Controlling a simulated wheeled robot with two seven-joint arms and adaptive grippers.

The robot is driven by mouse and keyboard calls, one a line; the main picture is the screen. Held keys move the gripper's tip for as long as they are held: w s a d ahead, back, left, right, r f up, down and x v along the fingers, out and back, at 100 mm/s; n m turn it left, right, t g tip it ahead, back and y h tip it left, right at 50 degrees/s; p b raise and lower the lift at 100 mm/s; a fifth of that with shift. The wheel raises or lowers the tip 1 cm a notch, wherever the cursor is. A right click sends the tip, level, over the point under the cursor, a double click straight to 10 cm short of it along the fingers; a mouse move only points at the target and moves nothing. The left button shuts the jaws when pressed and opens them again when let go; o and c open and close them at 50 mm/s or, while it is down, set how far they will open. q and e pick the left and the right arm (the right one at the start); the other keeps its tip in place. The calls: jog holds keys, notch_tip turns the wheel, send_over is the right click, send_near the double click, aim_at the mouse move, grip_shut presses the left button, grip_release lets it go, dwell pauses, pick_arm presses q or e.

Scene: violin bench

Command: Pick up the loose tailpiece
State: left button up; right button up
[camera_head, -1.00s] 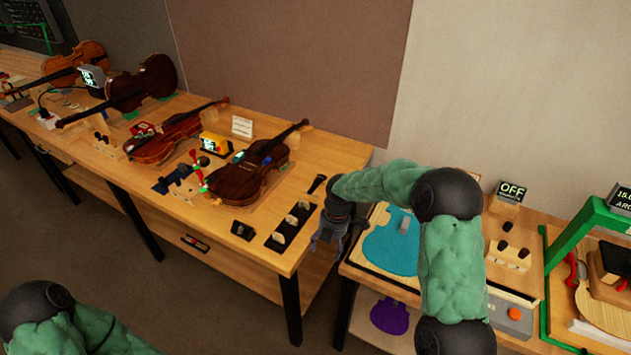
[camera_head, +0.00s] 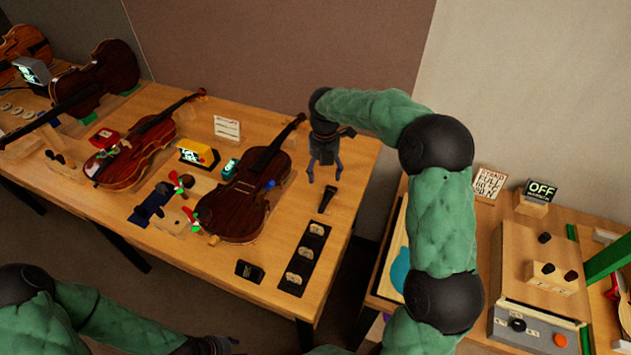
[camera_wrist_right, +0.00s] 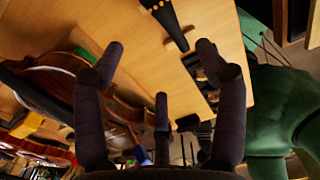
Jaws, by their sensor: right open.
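The loose tailpiece (camera_head: 327,198) is a small, dark, tapered piece lying on the wooden bench, right of the nearest violin. It also shows at the top of the right wrist view (camera_wrist_right: 168,22), beyond the fingers and touched by none. My right gripper (camera_head: 325,172) is open and empty, with its fingers pointing down above the bench just behind the tailpiece. In the right wrist view its fingers (camera_wrist_right: 160,62) are spread wide. My left gripper (camera_head: 212,346) shows only partly at the bottom edge, and its fingers cannot be made out.
A black strip with several pale bridges (camera_head: 303,258) lies in front of the tailpiece. A dark violin (camera_head: 240,205) lies to the left. A small black block (camera_head: 249,271) stands near the front edge. Bare bench top surrounds the tailpiece. A second bench stands to the right across a gap.

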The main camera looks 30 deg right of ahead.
jog(key=b, duration=0.2)
send_over(325, 196)
jog(key=f, duration=0.5)
jog(key=shift+w+a+f, duration=0.1)
jog(key=shift+w, duration=0.15)
jog(key=shift+s+f+b, duration=0.2)
jog(key=shift+f+b, duration=0.5)
jog(key=shift+f, duration=1.9)
jog(key=c, duration=1)
